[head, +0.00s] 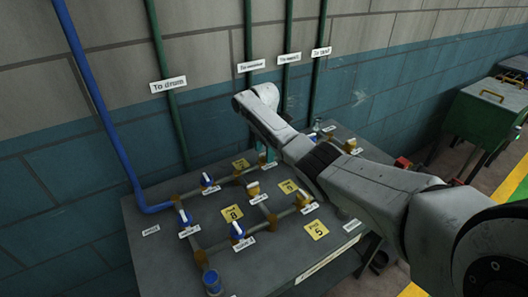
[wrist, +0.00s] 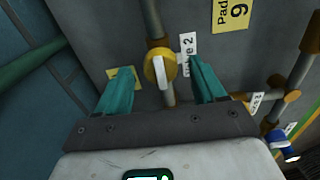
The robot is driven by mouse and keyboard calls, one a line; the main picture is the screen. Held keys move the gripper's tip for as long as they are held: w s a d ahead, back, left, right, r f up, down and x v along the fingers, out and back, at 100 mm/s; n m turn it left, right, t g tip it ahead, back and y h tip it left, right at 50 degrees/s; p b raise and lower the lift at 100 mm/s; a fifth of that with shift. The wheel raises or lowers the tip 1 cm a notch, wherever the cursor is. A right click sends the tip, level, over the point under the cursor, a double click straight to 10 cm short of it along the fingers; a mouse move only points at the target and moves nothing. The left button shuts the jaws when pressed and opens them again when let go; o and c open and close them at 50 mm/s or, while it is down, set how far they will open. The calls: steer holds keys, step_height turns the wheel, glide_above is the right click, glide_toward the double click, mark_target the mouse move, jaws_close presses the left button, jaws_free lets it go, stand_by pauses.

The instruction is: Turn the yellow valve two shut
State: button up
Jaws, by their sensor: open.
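Valve two (wrist: 158,68) is a round yellow body with a white handle, on a brown-grey pipe in the wrist view. Its handle points roughly along the pipe. A white label (wrist: 187,47), partly hidden and ending in "2", lies beside it. My gripper (wrist: 163,84) is open, with one teal finger on each side of the valve and a gap to the handle on both sides. In the head view my gripper (head: 266,155) is low over the back of the bench, mostly hidden by my arm; I cannot make out valve two there.
The grey bench (head: 270,270) carries pipes, several blue and yellow valves, and yellow pads such as pad 9 (wrist: 232,14) and pad 5 (head: 316,229). Green pipes (head: 250,40) run up the wall behind.

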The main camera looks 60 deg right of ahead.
steer(key=shift+f, duration=0.45)
steer(key=c, duration=1)
steer(key=shift+c, duration=0.3)
